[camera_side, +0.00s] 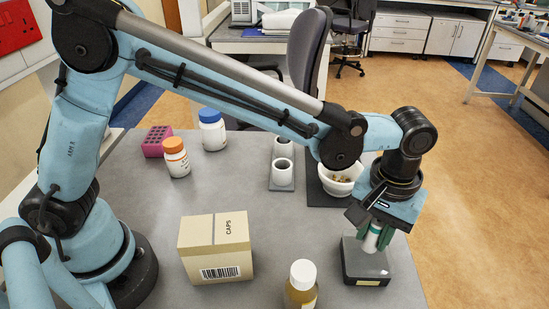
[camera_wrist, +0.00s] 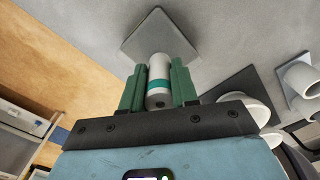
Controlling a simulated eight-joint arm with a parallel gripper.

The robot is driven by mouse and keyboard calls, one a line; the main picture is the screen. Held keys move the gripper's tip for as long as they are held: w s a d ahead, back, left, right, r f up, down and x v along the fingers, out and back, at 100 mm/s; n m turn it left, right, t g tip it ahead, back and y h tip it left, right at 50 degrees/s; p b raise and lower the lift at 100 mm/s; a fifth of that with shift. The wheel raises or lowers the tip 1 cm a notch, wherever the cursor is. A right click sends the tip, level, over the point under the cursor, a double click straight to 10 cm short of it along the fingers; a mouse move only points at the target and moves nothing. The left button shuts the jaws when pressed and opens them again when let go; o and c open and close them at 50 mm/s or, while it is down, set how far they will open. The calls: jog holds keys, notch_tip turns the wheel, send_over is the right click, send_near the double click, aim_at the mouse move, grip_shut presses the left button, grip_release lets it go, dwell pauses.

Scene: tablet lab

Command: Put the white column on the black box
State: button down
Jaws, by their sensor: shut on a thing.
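My gripper (camera_side: 378,234) points down over the black box (camera_side: 360,264) at the front right of the table. Its green fingers are shut on the white column (camera_side: 372,240), a small white cylinder with a teal band. In the wrist view the column (camera_wrist: 159,77) stands between both fingers (camera_wrist: 159,88), its far end toward the box top (camera_wrist: 150,30), which looks grey there. The column looks nearly upright in the side view. Its lower end is at or just above the box top; I cannot tell whether they touch.
A white bowl (camera_side: 341,181) on a dark mat is behind my gripper, with a grey two-cup holder (camera_side: 283,186) beside it. A CAPS carton (camera_side: 216,249) and an orange-brown bottle (camera_side: 301,287) stand left of the box. Two pill bottles (camera_side: 212,133) (camera_side: 176,160) and a pink rack (camera_side: 156,141) are farther back.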

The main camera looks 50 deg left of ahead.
jog(key=shift+f, duration=0.15)
jog(key=c, duration=0.9)
grip_release()
jog(key=shift+f, duration=0.1)
jog(key=shift+o, duration=0.2)
